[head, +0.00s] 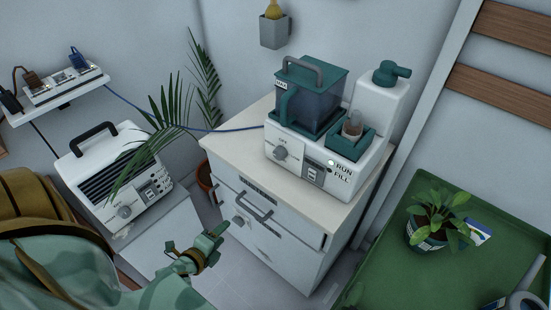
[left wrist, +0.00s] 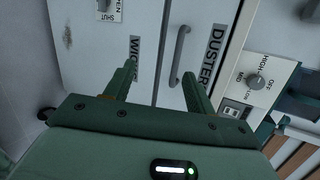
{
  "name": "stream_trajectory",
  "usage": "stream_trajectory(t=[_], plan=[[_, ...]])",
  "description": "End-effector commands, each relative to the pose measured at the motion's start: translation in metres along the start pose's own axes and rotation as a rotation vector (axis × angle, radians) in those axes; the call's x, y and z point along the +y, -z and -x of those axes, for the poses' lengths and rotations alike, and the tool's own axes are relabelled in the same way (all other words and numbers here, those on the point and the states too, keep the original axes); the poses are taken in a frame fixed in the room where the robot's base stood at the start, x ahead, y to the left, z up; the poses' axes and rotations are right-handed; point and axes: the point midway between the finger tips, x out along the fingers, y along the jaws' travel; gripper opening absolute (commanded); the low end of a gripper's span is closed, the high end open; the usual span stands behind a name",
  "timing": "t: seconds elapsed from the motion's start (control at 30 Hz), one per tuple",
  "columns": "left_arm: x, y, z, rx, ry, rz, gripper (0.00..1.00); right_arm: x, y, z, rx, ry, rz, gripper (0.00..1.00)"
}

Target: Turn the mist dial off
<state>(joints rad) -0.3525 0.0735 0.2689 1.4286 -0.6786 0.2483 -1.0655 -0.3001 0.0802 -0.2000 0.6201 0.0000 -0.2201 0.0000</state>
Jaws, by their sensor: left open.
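The mist dial (head: 281,153) is a round grey knob on the front of the white and teal humidifier (head: 318,178), which stands on the cabinet. In the left wrist view the dial (left wrist: 255,82) sits right of my fingers, with OFF, LOW, MID and HIGH printed around it. I cannot tell surely which mark it points to. My left gripper (head: 212,246) is open and empty, in front of the cabinet, lower than the dial and left of it in the head view. In the left wrist view its fingers (left wrist: 158,74) point at the cabinet front, apart from the dial. My right gripper is not in view.
A green table (head: 400,270) with a potted plant (head: 436,215) is at right.

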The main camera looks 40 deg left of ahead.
Motion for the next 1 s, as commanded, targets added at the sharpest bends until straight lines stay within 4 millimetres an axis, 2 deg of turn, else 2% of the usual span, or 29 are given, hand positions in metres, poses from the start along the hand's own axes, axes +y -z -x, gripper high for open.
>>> stream_trajectory(t=[0.03,0.1,0.2,0.23,0.3,0.4,0.57,0.77,1.0], plan=[[-0.045,-0.013,-0.002,-0.01,0.122,-0.246,0.55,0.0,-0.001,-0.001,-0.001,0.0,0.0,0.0],[-0.101,-0.023,0.003,-0.047,0.268,-0.613,0.55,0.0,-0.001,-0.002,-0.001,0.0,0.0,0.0],[-0.154,-0.023,0.013,-0.119,0.418,-1.056,0.55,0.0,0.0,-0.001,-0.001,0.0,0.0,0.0],[-0.164,-0.02,0.016,-0.138,0.45,-1.164,0.55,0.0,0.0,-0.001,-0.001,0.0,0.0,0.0],[-0.176,-0.012,0.021,-0.171,0.503,-1.361,0.55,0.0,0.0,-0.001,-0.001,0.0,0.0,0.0],[-0.178,-0.005,0.023,-0.201,0.534,-1.523,0.55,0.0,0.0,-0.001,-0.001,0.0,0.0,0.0],[-0.181,-0.003,0.018,-0.229,0.54,-1.607,0.55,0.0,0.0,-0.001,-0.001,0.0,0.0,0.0],[-0.198,0.003,-0.012,-0.231,0.54,-1.607,0.55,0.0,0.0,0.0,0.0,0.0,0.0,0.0],[-0.226,0.016,-0.067,-0.23,0.539,-1.604,0.55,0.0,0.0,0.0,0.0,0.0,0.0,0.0]])
